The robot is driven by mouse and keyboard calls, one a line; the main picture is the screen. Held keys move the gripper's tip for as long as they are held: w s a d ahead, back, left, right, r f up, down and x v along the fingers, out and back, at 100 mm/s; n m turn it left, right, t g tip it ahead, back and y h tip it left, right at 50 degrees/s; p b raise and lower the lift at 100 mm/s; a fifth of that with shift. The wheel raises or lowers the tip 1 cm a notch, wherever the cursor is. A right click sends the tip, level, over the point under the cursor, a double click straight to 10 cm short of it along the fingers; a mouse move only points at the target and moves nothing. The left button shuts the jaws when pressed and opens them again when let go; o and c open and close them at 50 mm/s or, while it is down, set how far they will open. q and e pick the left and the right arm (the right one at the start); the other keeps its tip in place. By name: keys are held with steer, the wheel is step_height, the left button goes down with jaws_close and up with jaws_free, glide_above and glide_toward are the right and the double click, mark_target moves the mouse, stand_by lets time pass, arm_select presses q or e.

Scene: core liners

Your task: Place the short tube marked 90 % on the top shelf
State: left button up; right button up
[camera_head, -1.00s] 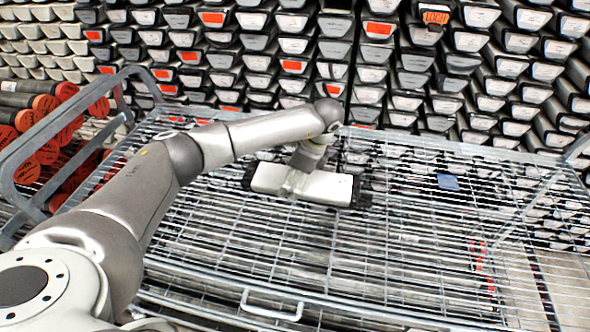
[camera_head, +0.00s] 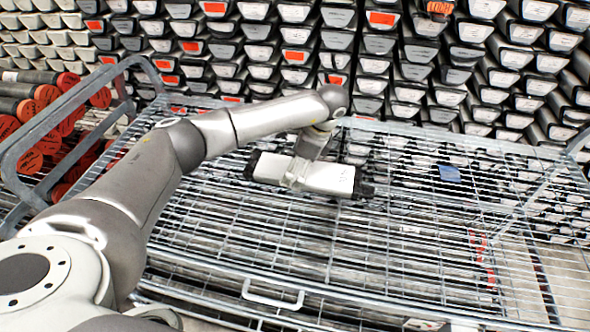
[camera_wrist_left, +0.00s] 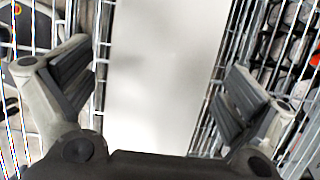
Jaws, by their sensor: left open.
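My left gripper (camera_head: 308,178) is above the wire top (camera_head: 250,235) of a metal cart, at the end of my pale arm. A white bar with dark ends lies across there; I cannot tell which part is gripper and which is a held-over object. In the left wrist view my left gripper (camera_wrist_left: 160,75) has its fingers wide apart, with a smooth pale surface (camera_wrist_left: 155,90) running between them. Gaps show beside both fingers. I cannot read any 90 % marking, and I cannot tell whether the pale surface is the short tube. My right gripper is not in view.
Stacked core liners (camera_head: 400,75) with white and orange end labels fill the back. Round orange-capped tubes (camera_head: 45,95) lie at the left, beyond the cart's bent rail (camera_head: 75,110). A small blue item (camera_head: 449,173) shows at the cart's right. Much of the front wire surface is bare.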

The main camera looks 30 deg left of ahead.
arm_select(q)
steer(key=b+v, duration=0.1)
steer(key=v, duration=0.9)
steer(key=shift+d, duration=0.1)
steer(key=shift+d+r, duration=0.15)
steer(key=shift+r, duration=0.35)
